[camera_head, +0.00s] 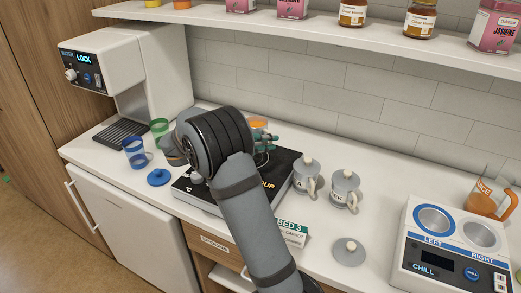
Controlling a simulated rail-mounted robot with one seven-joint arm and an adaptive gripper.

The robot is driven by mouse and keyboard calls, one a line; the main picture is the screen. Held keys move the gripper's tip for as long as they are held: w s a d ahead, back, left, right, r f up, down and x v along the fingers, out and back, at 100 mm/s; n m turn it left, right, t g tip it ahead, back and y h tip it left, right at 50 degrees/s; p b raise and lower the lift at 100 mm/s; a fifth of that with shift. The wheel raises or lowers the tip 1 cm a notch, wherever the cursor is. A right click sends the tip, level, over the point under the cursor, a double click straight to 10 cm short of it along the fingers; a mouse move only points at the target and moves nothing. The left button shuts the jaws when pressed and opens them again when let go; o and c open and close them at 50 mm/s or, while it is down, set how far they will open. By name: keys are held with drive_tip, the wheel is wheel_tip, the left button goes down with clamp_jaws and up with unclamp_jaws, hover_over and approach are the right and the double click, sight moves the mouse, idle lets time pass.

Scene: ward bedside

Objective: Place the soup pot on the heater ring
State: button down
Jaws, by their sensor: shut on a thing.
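My wrist (218,140) hangs over the black appliance (277,176), whose printed label is partly covered and ends in "UP". My gripper's jaws are hidden behind the wrist, so I cannot see what they hold. A grey rounded edge (172,150) shows left of the wrist; I cannot tell whether it is the soup pot. Something clear with teal parts (266,137) and an orange top (258,122) shows to the right, partly covered. I cannot make out the heater ring; my arm covers much of the appliance.
Blue (135,150) and green (159,130) cups and a blue lid (158,177) lie left. Two lidded grey mugs (309,182) (344,191), a loose lid (348,251) and a chill unit (436,267) stand right. A BED 3 card (293,231) is in front. A shelf (330,31) runs above.

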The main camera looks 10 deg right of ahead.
drive_tip(key=shift+w+a+f+p, duration=0.1)
drive_tip(key=shift+a+f+p, duration=0.15)
drive_tip(key=shift+f, duration=0.6)
drive_tip(key=shift+w+a+f+p, duration=0.1)
drive_tip(key=shift+a+f+p, duration=0.15)
drive_tip(key=shift+f, duration=0.55)
drive_tip(key=shift+w+a+f+p, duration=0.1)
drive_tip(key=shift+a+f+p, duration=0.15)
drive_tip(key=shift+f, duration=0.6)
drive_tip(key=shift+f, duration=0.1)
drive_tip(key=c, duration=1.8)
unclamp_jaws()
drive_tip(key=shift+o, duration=0.4)
drive_tip(key=b+v, duration=0.2)
drive_tip(key=v, duration=1)
drive_tip(key=shift+s, duration=0.1)
